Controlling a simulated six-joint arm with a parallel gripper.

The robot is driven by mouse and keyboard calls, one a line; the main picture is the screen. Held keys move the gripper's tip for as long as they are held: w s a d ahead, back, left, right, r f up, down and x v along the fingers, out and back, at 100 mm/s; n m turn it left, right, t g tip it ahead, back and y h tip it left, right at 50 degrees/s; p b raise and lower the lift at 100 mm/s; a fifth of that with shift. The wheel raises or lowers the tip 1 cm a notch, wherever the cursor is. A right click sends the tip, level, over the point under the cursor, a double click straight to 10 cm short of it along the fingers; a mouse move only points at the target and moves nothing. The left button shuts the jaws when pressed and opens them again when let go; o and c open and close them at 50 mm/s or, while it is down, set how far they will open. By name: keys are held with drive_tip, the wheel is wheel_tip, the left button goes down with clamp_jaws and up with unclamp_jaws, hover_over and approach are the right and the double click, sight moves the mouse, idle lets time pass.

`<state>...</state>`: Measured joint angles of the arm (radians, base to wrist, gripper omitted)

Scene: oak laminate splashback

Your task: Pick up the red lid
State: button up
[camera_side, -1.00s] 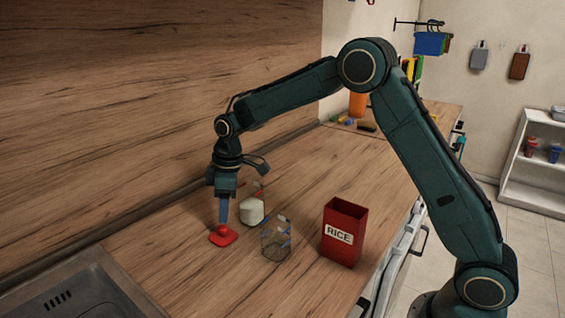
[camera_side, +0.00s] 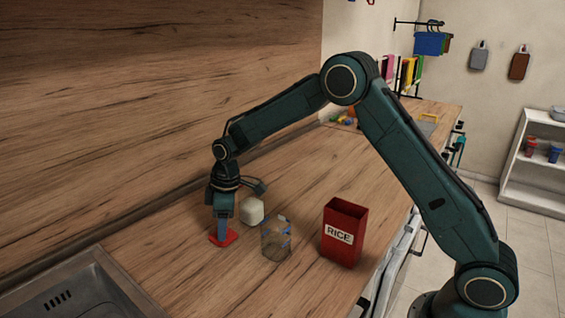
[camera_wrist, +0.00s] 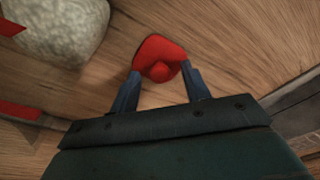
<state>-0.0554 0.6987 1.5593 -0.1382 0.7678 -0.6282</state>
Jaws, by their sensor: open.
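The red lid (camera_side: 230,238) lies on the wooden counter, left of the clear jar. In the wrist view the lid (camera_wrist: 158,54) shows a round knob facing the camera. My gripper (camera_side: 222,236) points down at the lid, low over the counter. In the wrist view its two blue fingers (camera_wrist: 161,82) are apart, one at each side of the lid's near part, with the knob between them. I cannot tell whether the fingers touch the lid. In the side view the fingers hide part of it.
A clear jar with blue clips (camera_side: 276,240) stands right of the lid. A red RICE box (camera_side: 344,232) stands further right. A sink (camera_side: 75,290) is front left.

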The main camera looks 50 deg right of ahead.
drive_tip(key=c, duration=1)
drive_tip(key=shift+r, duration=0.1)
wheel_tip(320, 180, up, 20)
drive_tip(key=shift+f, duration=0.1)
idle(0.4)
idle(0.4)
drive_tip(key=d+m, duration=0.2)
drive_tip(key=d, duration=0.1)
drive_tip(key=d+m, duration=0.2)
drive_tip(key=d, duration=0.1)
drive_tip(key=s+d+m, duration=0.1)
drive_tip(key=d+m, duration=0.1)
drive_tip(key=d, duration=0.2)
drive_tip(key=shift+f+t+h, duration=0.25)
drive_tip(key=shift+t+h, duration=0.05)
drive_tip(key=shift+h, duration=0.1)
